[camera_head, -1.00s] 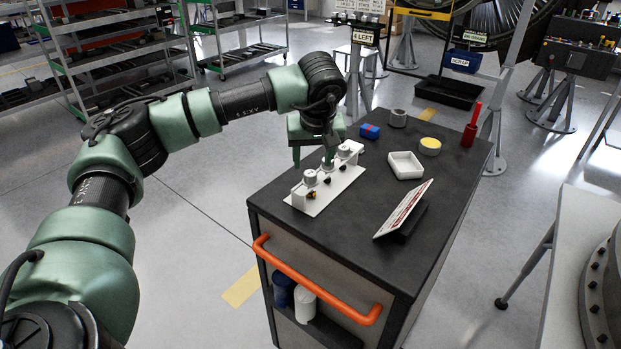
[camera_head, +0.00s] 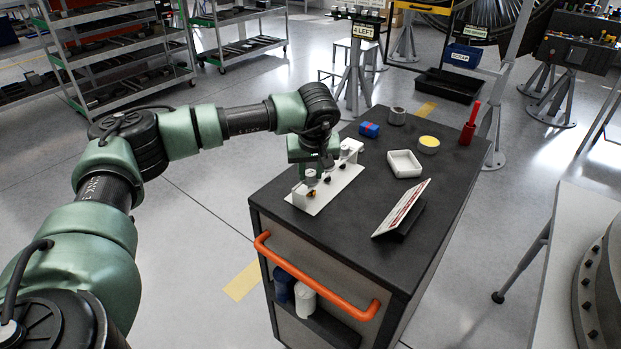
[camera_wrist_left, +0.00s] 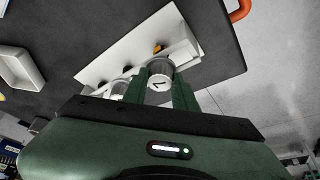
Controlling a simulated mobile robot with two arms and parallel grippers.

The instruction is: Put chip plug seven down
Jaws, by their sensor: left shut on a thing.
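My left gripper (camera_head: 314,170) is low over the white rack (camera_head: 322,201) on the dark cart top. In the left wrist view, its two green fingers (camera_wrist_left: 158,92) are shut on a grey cylindrical plug (camera_wrist_left: 160,69) with a dark mark like a 7 on its end. I take this to be chip plug seven. The plug is at the rack (camera_wrist_left: 120,56); I cannot tell whether it is seated. Another grey plug (camera_wrist_left: 118,87) is beside it. My gripper hides part of the rack in the head view. My right gripper is not in view.
The cart top also holds a white tray (camera_head: 390,166), a blue and red block (camera_head: 369,130), a grey ring-like part (camera_head: 397,117), a yellow-topped round tin (camera_head: 428,146), a red upright tool (camera_head: 468,129) and a tilted sign (camera_head: 402,207). An orange handle (camera_head: 320,285) runs along the front.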

